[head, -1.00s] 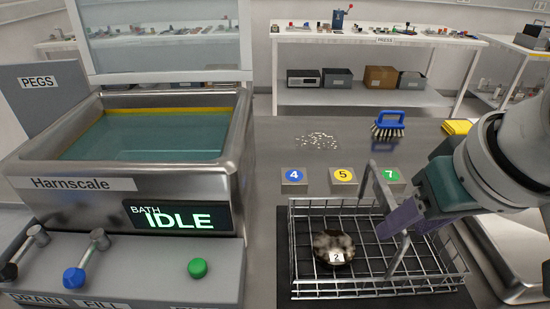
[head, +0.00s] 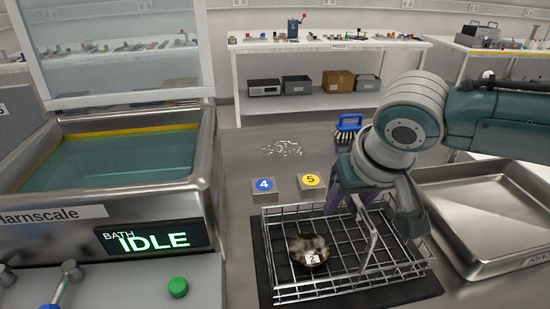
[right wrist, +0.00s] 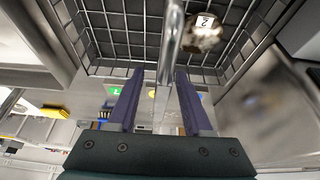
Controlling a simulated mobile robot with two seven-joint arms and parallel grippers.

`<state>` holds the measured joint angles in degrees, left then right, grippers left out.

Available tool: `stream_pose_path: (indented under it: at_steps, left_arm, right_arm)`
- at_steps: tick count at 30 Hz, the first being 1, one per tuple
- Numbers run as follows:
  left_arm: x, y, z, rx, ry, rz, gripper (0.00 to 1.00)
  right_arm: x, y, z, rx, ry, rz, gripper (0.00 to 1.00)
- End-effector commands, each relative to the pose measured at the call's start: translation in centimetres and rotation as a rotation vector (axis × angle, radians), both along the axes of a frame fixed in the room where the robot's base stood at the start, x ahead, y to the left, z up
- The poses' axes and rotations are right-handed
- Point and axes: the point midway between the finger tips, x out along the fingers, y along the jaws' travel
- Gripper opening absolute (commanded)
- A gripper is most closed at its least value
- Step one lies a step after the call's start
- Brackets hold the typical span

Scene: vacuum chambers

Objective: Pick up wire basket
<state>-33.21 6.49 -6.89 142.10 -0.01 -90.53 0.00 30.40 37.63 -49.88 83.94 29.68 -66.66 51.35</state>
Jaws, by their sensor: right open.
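The wire basket (head: 283,291) stands on a dark mat to the right of the bath, with an upright handle (head: 370,243) across its middle. A round mottled metal part (head: 308,246) tagged 2 lies inside it. My right gripper (head: 352,207) is at the top of the handle, partly hidden by its own wrist. In the right wrist view its two purple fingers (right wrist: 158,74) are apart, and the handle bar (right wrist: 168,55) runs between them without visible clamping. The basket's wire mesh (right wrist: 120,38) lies beyond the fingertips. My left gripper is not in view.
The bath (head: 205,170), its display reading IDLE, stands at left. A metal tray (head: 480,215) is close on the right.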

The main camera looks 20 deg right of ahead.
Motion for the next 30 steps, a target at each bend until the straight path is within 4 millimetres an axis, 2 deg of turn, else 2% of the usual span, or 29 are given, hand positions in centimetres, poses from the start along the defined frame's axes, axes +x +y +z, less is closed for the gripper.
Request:
stream_pose_path:
  at_steps: [8, 9, 22, 30]
  left_arm:
    - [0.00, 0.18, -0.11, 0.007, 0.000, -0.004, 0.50]
    - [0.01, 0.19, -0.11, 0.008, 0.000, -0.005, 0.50]
    - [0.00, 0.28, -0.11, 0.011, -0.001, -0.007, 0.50]
    - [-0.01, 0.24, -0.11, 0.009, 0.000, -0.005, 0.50]
  right_arm:
    - [0.22, 0.00, -0.39, 0.000, -0.002, 0.001, 0.50]
    - [0.21, 0.00, -0.38, 0.000, -0.002, 0.000, 0.48]
    - [0.18, -0.02, -0.38, 0.001, -0.001, 0.000, 0.00]
    - [0.18, -0.02, -0.38, 0.001, -0.001, 0.000, 0.00]
